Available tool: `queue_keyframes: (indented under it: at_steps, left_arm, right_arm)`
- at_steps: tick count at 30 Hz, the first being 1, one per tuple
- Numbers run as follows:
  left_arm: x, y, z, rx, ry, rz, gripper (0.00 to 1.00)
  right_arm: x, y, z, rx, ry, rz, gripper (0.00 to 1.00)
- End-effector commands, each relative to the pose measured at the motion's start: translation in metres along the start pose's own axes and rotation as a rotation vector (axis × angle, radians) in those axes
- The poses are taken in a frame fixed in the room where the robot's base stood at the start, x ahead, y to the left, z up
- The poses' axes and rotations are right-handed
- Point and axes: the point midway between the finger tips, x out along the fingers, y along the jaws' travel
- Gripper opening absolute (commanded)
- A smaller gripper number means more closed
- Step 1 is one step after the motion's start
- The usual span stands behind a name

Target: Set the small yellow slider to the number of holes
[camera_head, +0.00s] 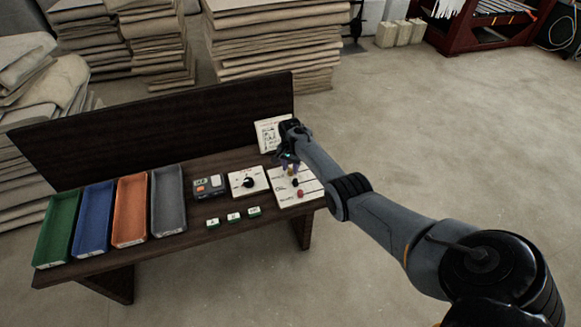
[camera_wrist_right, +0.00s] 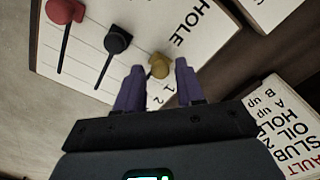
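The white slider panel (camera_head: 288,196) lies at the right end of the bench. It carries a small yellow slider (camera_wrist_right: 160,66), a black slider (camera_wrist_right: 118,40) and a red slider (camera_wrist_right: 66,11), each on a slot. In the right wrist view the word HOLE and the numbers 1 and 2 are printed near the yellow slider. My right gripper (camera_head: 288,165) is low over the panel. Its two purple fingers are apart, one on each side of the yellow knob; contact cannot be told. A card (camera_wrist_right: 291,130) reads SLUB, OIL, HOLE 2, A up, B up. My left gripper is not in view.
A white dial panel (camera_head: 240,188) and a grey box with buttons (camera_head: 209,187) sit left of the sliders. Several small green-and-white blocks (camera_head: 233,217) lie in front. Green, blue, orange and grey trays (camera_head: 168,200) fill the left end. A dark board (camera_head: 150,130) stands behind.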

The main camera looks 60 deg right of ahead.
Motion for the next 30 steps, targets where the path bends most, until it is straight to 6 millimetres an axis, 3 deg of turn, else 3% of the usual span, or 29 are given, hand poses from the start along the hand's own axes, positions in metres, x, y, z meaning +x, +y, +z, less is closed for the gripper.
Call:
queue_keyframes:
  at_steps: [1, 7, 15, 23, 30]
  left_arm:
    - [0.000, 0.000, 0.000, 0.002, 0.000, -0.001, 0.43]
    - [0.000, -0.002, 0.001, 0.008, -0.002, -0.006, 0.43]
    - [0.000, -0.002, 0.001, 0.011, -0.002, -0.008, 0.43]
    - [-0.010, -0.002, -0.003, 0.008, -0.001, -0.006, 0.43]
    - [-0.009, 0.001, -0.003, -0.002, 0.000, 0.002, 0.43]
  right_arm:
    - [0.000, 0.000, 0.000, 0.000, 0.000, 0.000, 0.29]
    - [0.000, 0.000, 0.000, 0.000, 0.000, 0.000, 0.00]
    - [0.000, 0.001, 0.000, 0.000, 0.000, 0.000, 0.00]
    - [-0.001, 0.021, -0.021, 0.003, -0.002, 0.001, 0.00]
    - [0.001, 0.021, -0.021, 0.000, -0.001, 0.000, 0.00]
